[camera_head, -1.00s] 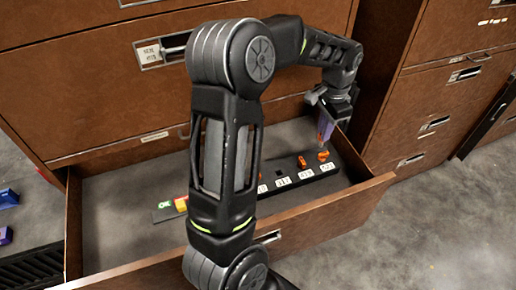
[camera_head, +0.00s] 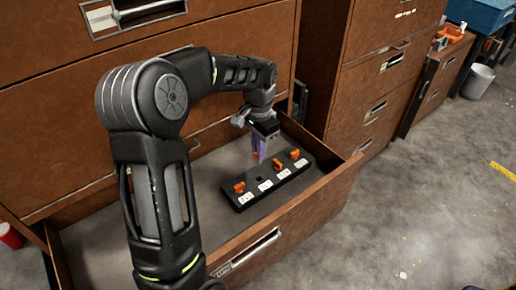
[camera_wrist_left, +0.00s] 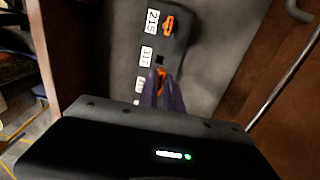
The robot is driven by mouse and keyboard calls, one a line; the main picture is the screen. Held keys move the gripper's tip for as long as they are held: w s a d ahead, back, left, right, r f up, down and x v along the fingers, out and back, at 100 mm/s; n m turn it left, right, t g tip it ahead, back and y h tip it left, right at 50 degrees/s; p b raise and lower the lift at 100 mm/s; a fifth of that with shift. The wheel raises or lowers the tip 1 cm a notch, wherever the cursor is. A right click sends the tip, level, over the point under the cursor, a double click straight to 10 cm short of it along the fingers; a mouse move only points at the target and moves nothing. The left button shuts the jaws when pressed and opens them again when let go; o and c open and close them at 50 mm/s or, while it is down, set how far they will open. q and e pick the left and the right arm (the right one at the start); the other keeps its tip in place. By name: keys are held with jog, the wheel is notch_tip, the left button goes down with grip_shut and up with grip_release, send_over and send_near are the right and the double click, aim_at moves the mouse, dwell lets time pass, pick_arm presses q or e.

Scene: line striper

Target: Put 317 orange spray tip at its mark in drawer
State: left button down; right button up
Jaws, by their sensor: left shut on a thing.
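The open drawer (camera_head: 262,262) holds a black strip (camera_head: 236,204) with white number labels and square holes. My left gripper (camera_head: 257,157) has purple fingers and hangs above the strip's middle. In the left wrist view the fingers are shut on a small orange spray tip (camera_wrist_left: 161,76), which they largely hide. The 317 label (camera_wrist_left: 147,56) has an empty square hole (camera_wrist_left: 159,60) beside it; the held tip appears close to this hole, height unclear. An orange tip (camera_wrist_left: 168,25) sits at the 215 label (camera_wrist_left: 152,21). My right gripper is not in view.
Brown cabinets (camera_head: 375,70) stand to the right. Grey floor (camera_head: 440,200) is free in front.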

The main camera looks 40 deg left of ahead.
aim_at(259, 164)
pick_arm(q)
jog(key=shift+f+b, duration=1.9)
jog(key=shift+f, duration=0.95)
jog(key=shift+f+b, duration=1.45)
jog(key=shift+f, duration=0.65)
jog(key=c, duration=1.5)
grip_release()
jog(key=shift+o, duration=0.5)
jog(key=shift+o, duration=1.4)
jog(key=shift+r+p, duration=2.55)
jog(key=shift+r, duration=1)
